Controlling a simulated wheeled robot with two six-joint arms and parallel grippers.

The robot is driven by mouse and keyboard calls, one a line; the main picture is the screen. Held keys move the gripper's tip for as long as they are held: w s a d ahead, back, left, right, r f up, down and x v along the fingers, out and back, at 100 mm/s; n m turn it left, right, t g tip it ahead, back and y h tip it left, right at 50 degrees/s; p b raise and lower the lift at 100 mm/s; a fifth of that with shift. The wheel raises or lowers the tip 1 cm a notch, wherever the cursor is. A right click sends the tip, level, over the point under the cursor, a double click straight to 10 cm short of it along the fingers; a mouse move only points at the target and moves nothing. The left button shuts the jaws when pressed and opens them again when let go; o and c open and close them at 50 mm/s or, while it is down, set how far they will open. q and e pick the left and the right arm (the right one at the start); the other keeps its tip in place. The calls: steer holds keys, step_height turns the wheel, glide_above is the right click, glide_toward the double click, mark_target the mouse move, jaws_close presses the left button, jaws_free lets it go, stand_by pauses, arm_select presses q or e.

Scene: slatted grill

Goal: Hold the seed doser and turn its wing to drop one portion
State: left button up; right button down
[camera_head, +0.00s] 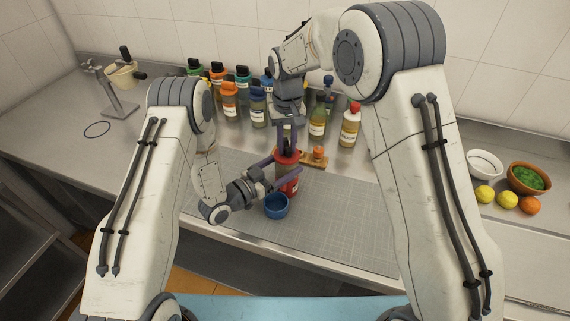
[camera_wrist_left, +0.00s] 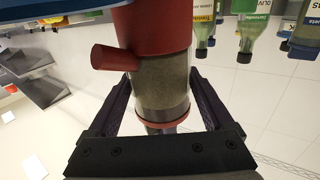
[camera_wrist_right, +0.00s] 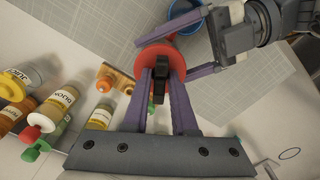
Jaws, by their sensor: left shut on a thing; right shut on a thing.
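My left gripper (camera_head: 283,170) comes from the left and is shut around the body. My right gripper (camera_head: 287,143) points down from above. In the right wrist view the right gripper (camera_wrist_right: 161,78) is shut on the dark wing (camera_wrist_right: 159,88) above the red top. A blue cup (camera_head: 276,206) stands beside the doser, below the spout side.
Several bottles (camera_head: 317,125) and shakers stand behind the mat. A small wooden stand (camera_head: 314,163) with an orange piece is just right of the doser. The mat's right half (camera_head: 345,225) is clear.

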mark_target(287, 144)
steer(key=m, duration=0.3)
steer(key=m, duration=0.3)
steer(key=shift+m, duration=0.3)
steer(key=c, duration=0.6)
jaws_free()
steer(key=shift+c, duration=0.2)
steer(key=shift+r, duration=3)
